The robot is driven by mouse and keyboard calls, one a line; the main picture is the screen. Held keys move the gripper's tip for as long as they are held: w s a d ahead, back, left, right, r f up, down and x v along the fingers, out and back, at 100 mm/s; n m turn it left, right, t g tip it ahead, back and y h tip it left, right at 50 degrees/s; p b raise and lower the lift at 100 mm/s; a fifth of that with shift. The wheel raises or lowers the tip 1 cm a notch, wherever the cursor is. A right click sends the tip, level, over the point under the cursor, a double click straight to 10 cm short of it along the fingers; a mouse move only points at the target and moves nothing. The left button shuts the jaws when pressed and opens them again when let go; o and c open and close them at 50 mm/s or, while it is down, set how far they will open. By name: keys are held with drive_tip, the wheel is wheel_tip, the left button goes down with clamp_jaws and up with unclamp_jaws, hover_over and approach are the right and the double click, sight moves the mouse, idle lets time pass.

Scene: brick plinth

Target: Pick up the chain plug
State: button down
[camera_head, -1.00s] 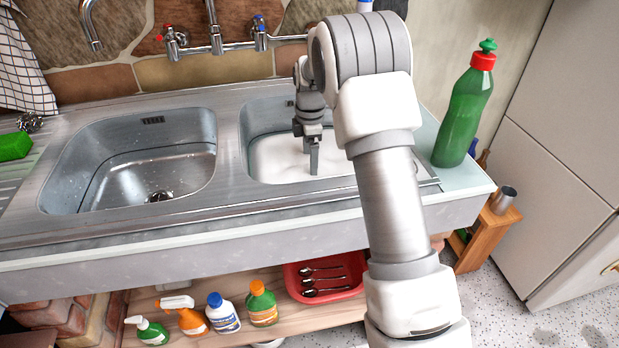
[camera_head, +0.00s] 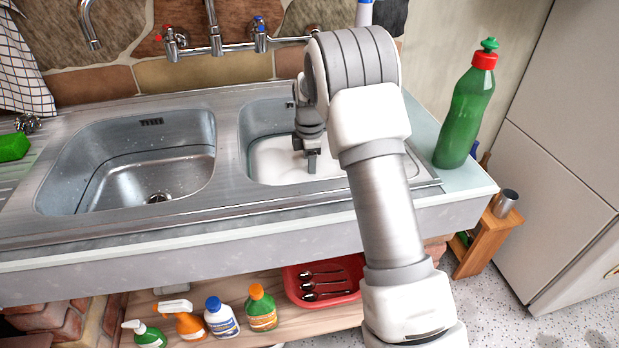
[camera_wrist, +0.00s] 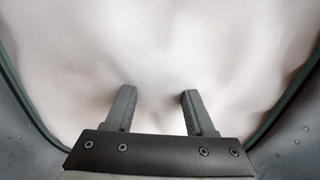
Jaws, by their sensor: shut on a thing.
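My gripper (camera_head: 311,162) is down in the right basin of the sink, its fingers reaching to the white foam-like mass (camera_head: 275,160). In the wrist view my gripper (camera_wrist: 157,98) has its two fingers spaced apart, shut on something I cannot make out. The white mass (camera_wrist: 160,45) fills the view beyond and between the fingers. I cannot pick out the chain plug in either view; the white mass or my arm may hide it.
The left basin (camera_head: 110,150) is empty, with a drain. Taps (camera_head: 215,42) stand behind the basins. A green bottle (camera_head: 465,115) stands right of the sink. A small shiny metal bundle (camera_head: 28,123) and a green sponge (camera_head: 14,146) lie at left. Several bottles stand below.

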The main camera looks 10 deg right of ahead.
drive_tip(key=shift+r, duration=0.15)
wheel_tip(320, 180, up, 4)
drive_tip(key=shift+r+p, duration=0.15)
drive_tip(key=shift+p, duration=0.75)
drive_tip(key=s+d+r+p, duration=0.2)
drive_tip(key=s+d+r, duration=0.45)
drive_tip(key=s, duration=0.35)
wheel_tip(320, 180, up, 11)
drive_tip(key=p, duration=1.1)
drive_tip(key=shift+r, duration=0.15)
